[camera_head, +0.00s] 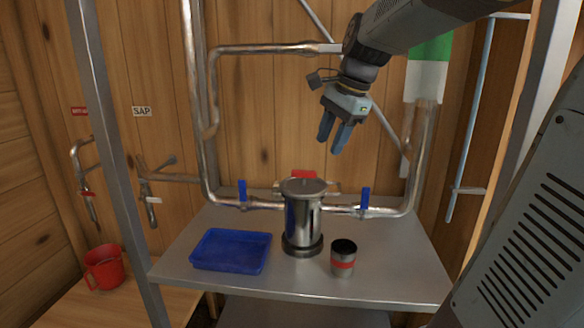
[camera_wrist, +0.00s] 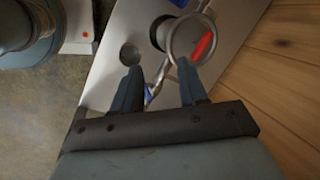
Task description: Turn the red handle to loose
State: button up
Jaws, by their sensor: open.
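The red handle (camera_head: 303,174) shows just behind the lid of the upright metal canister (camera_head: 300,222), partly hidden by it. In the wrist view a red handle (camera_wrist: 203,46) lies by the right fingertip, seen through or beside a metal ring-like shape; I cannot tell which. My gripper (camera_head: 332,142) is above and to the right of the handle, pointing down, open and empty. Its two fingers are spread in the wrist view (camera_wrist: 159,75) and look clear of the handle.
Blue valve handles (camera_head: 242,190) (camera_head: 365,197) stand on the pipe on either side. A blue tray (camera_head: 231,251) and a dark cup with a red band (camera_head: 343,258) stand on the metal table (camera_head: 392,265). A red mug (camera_head: 104,268) is at lower left. Vertical pipes and posts surround the table.

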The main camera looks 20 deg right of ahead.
aim_at(305, 171)
jog(key=w+d+m+g+y, duration=0.1)
jog(key=w+d+m+y, duration=0.15)
jog(key=w+m, duration=0.7)
jog(key=shift+n+h, duration=0.35)
jog(key=shift+n, duration=0.2)
jog(key=x, duration=0.4)
jog(key=w+x, duration=0.1)
jog(key=x, duration=0.8)
jog(key=shift+w+d+f, duration=0.1)
jog(key=shift+w+d, duration=0.2)
jog(key=shift+w, duration=0.05)
grip_shut()
jog(key=shift+d, duration=0.25)
jog(key=shift+a, duration=0.15)
